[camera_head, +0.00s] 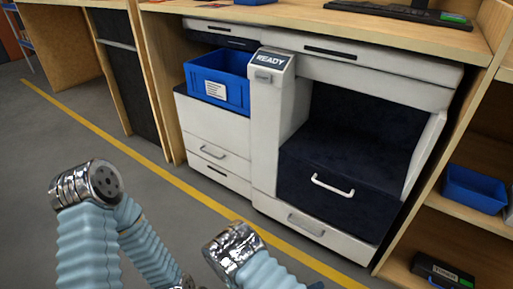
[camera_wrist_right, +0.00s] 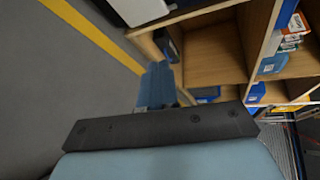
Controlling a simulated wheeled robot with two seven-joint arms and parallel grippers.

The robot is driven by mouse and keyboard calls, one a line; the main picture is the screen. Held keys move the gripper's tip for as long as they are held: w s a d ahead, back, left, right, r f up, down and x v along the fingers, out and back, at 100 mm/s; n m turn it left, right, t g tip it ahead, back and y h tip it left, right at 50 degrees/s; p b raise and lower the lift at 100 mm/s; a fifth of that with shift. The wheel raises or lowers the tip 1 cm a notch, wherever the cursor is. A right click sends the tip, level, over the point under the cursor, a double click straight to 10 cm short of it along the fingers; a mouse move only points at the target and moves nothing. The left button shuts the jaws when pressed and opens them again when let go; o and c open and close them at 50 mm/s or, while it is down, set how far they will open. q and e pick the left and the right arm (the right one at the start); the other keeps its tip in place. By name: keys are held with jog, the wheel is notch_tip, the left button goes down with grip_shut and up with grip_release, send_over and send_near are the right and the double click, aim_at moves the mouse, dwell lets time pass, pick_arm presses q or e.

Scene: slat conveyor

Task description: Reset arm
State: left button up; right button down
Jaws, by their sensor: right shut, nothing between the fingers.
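My two arms, with pale blue ribbed sleeves and chrome joints, come in at the lower left and lower middle of the head view. My right gripper (camera_wrist_right: 157,68) shows in the right wrist view as blue fingers pressed together beyond a dark bar. It is shut and empty, pointing past the grey floor toward wooden shelving. In the head view the arms are bent low, in front of the workstation and clear of it. My left gripper is not in view.
A white cabinet (camera_head: 215,133) with a READY panel (camera_head: 272,60) and a blue bin (camera_head: 217,82) stands under a wooden counter (camera_head: 400,30). Wooden shelves at right hold another blue bin (camera_head: 474,190). A yellow line (camera_head: 130,150) crosses the open grey floor.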

jog(key=s+f+m+g+y, duration=0.2)
jog(key=s+m+g+y, duration=0.1)
jog(key=s+m+g, duration=0.4)
jog(key=s+f+m+g+y, duration=0.25)
jog(key=s+m+g, duration=0.25)
jog(key=s+m, duration=0.35)
jog(key=a+r+m+y+p, duration=0.1)
jog(key=a+r+m+y, duration=0.2)
jog(key=a+m+y, duration=0.85)
jog(key=w+d+r+m+t, duration=0.3)
jog(key=w+m, duration=0.5)
jog(key=m, duration=0.6)
jog(key=shift+d+m+t, duration=0.4)
jog(key=shift+d+t, duration=0.5)
jog(key=shift+t, duration=0.3)
